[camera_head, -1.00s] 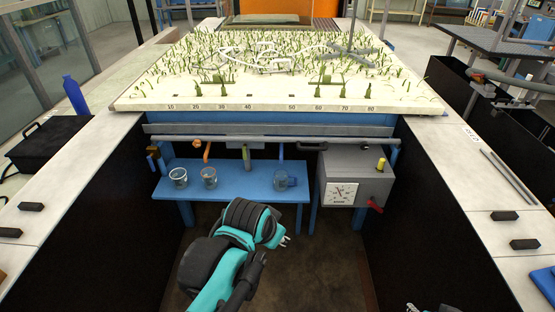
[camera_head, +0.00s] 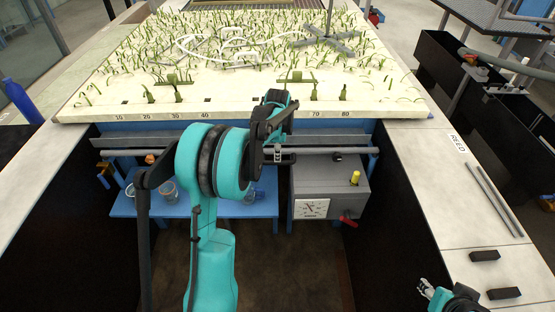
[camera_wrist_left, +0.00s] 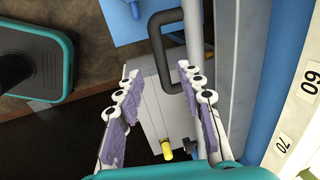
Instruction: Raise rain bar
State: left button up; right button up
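A long grey horizontal bar (camera_head: 335,152) runs along the front of the planted bed, below its edge; no label marks it as the rain bar. A black U-shaped handle (camera_wrist_left: 163,45) shows in the left wrist view, attached beside a pale vertical strip. My left gripper (camera_head: 278,155) is raised in front of the bar near its middle, and my arm hides part of it. In the wrist view the left gripper (camera_wrist_left: 158,70) is open, with the handle beyond and between its fingertips; contact cannot be told. My right gripper (camera_head: 425,288) is at the bottom right, too small to judge.
A grey box (camera_head: 325,180) with a dial, a yellow knob and a red lever stands under the bar at right. A blue shelf (camera_head: 150,207) carries clear cups. The planted bed (camera_head: 240,85) lies behind. Pale side counters (camera_head: 420,185) flank the dark gap.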

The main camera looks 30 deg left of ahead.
pick_arm(q)
jog(key=f, duration=0.2)
jog(key=f+b, duration=0.1)
jog(key=f, duration=0.1)
jog(key=w+f, duration=0.1)
jog(key=f, duration=0.1)
jog(key=shift+a+b, duration=0.3)
jog(key=shift+b, duration=0.1)
grip_shut()
